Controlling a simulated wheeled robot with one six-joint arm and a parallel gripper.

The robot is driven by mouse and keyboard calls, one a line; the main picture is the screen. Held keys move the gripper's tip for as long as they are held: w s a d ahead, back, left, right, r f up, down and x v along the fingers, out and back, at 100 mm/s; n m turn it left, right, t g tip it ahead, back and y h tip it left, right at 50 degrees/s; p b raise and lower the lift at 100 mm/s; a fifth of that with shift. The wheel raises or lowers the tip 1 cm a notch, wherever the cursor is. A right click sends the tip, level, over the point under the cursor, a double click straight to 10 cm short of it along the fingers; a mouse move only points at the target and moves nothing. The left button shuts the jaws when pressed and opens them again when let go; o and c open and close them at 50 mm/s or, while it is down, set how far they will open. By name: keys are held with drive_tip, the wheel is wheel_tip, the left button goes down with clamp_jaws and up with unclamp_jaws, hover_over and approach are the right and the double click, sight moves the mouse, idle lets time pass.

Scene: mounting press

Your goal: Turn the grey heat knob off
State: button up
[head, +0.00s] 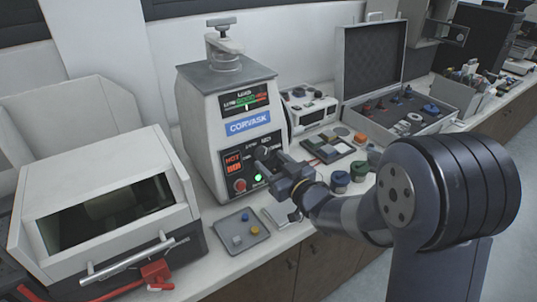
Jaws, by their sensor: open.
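The mounting press (213,128) is a pale grey upright machine with a blue CORVASK label and a clamp screw on top. Its black front panel (229,153) has a red lit display (233,163), a red button (240,185) and a green light (258,177). My gripper (265,160) is at the right part of this panel, coming in from the right, open. The grey heat knob cannot be told apart from the dark jaws, which cover that part of the panel. Whether the jaws are around it or touching it cannot be told.
A white machine with a dark window and front handle (105,215) stands at left. A grey tray (242,229) with small blocks lies in front of the press. An open case (375,75), a small white device (310,108) and green containers (340,180) crowd the right side.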

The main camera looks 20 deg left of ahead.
sight(262, 154)
drive_tip(key=shift+x, duration=1.45)
drive_tip(key=c, duration=1)
